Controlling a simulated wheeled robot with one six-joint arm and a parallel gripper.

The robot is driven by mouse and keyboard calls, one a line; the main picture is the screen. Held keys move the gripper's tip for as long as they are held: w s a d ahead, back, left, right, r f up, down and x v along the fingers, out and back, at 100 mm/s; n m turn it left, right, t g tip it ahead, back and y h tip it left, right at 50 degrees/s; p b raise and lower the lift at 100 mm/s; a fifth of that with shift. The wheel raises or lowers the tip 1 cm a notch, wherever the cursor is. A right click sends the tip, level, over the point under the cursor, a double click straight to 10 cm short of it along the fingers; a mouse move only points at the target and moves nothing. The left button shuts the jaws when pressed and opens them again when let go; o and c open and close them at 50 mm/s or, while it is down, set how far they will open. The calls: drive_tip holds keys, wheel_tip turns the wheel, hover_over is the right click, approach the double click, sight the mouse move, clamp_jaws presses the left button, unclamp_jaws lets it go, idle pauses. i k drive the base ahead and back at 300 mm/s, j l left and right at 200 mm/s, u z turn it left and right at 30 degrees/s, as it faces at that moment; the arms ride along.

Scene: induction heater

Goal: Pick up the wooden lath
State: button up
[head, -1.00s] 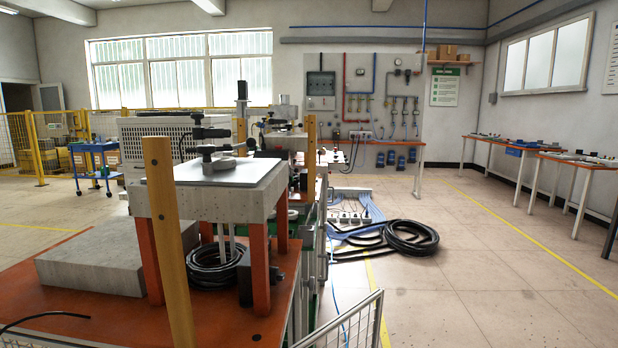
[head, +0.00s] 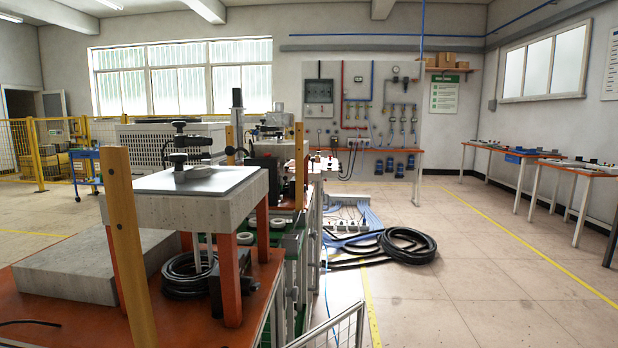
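A tall wooden lath-like strip (head: 130,250) stands upright, leaning slightly, at the near side of the orange bench on the left. Similar upright wooden strips stand further back, one (head: 299,180) right of the raised plate and one (head: 229,145) behind it. I cannot tell which of them is the lath meant. My gripper is not in view, and nothing shows in its grasp.
The orange bench (head: 65,325) carries a grey slab (head: 75,268), a black cable coil (head: 188,278) and a raised stand with a metal plate (head: 225,184). A wire-mesh guard (head: 335,328) stands at the bottom.

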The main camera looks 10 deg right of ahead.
sight(299, 126)
drive_tip(key=i+l, duration=0.15)
drive_tip(key=l, duration=0.2)
drive_tip(key=i+l, duration=0.1)
drive_tip(key=l, duration=0.3)
drive_tip(key=i+l+u, duration=0.1)
drive_tip(key=l, duration=0.25)
drive_tip(key=i+l, duration=0.15)
drive_tip(key=l, duration=0.25)
drive_tip(key=i+l, duration=0.1)
drive_tip(key=l, duration=0.25)
drive_tip(key=i+l, duration=0.1)
drive_tip(key=l, duration=0.3)
drive_tip(key=i+u, duration=0.05)
